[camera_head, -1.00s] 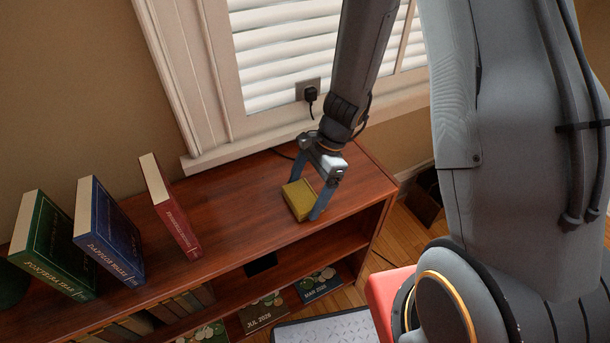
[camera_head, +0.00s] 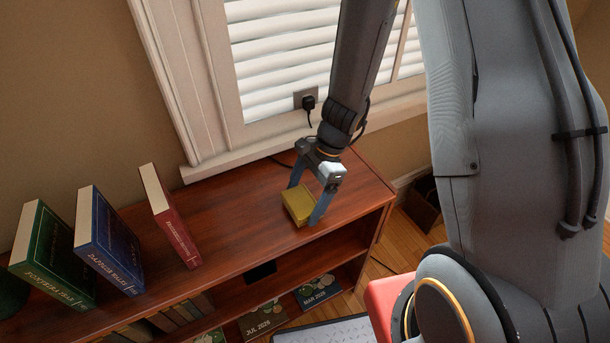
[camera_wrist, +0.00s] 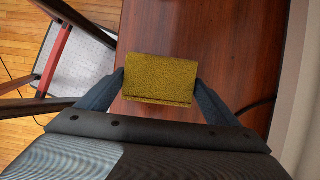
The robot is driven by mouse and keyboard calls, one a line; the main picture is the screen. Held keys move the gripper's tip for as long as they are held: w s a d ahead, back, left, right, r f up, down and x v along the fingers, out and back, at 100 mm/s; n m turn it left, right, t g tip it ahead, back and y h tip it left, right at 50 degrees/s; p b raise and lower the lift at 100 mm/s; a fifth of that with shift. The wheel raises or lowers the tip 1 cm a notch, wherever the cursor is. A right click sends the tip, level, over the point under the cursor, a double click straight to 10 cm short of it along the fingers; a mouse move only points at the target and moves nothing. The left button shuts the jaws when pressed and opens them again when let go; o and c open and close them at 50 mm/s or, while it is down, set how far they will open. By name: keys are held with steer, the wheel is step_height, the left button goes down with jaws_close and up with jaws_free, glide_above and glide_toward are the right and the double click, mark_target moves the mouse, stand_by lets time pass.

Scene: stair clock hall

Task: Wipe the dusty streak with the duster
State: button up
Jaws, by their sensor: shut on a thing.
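The duster is a yellow block (camera_head: 298,203) at the right part of the wooden shelf top. It also shows in the wrist view (camera_wrist: 160,78). My gripper (camera_head: 305,207) is shut on it, with one finger on either side; in the wrist view the fingers (camera_wrist: 160,90) press its left and right ends. The duster is at or just above the wood; I cannot tell if it touches. I make out no dusty streak on the visible wood; any part under the duster or arm is hidden.
A red book (camera_head: 171,217), a blue book (camera_head: 108,240) and a green book (camera_head: 55,255) stand on the shelf top (camera_head: 235,225) at the left. The wood between the red book and the duster is clear. A window sill (camera_head: 240,157) and a plugged cable (camera_head: 308,103) are behind.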

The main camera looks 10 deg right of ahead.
step_height(320, 180, up, 2)
steer(key=shift+s+r+p, duration=0.1)
steer(key=shift+p, duration=0.25)
step_height(320, 180, up, 5)
steer(key=p, duration=0.5)
